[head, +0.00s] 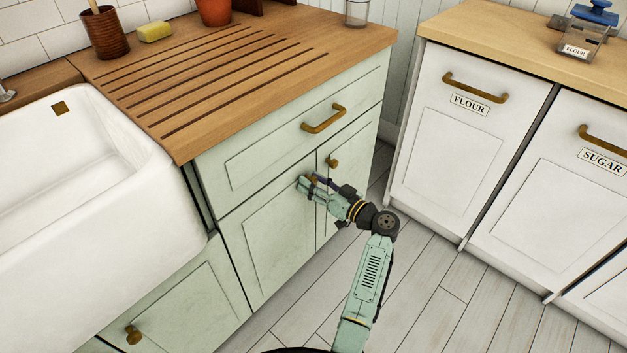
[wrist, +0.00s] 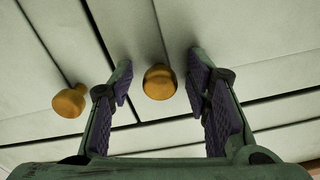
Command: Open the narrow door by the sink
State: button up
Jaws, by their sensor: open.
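The pale green cabinet right of the sink has two narrow doors under a drawer. The door nearer the sink (head: 262,245) looks shut. Its brass knob (wrist: 160,82) shows between my fingers in the wrist view; my gripper hides it in the head view. The right-hand door (head: 352,180) also looks shut, with its own brass knob (head: 332,162), which shows left of my fingers in the wrist view (wrist: 69,101). My gripper (head: 306,184) is open at the sink-side door, a finger on either side of that knob. I cannot tell whether they touch it.
The drawer (head: 270,155) above is shut; its brass handle (head: 324,118) sticks out. The white sink (head: 150,215) stands left, with another green door (head: 185,305) below. White flour (head: 455,150) and sugar (head: 545,210) fronts stand right. The plank floor (head: 420,290) before them is clear.

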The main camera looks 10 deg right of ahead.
jog(key=shift+w, duration=0.1)
jog(key=shift+c, duration=0.4)
grip_shut()
dwell(0.5)
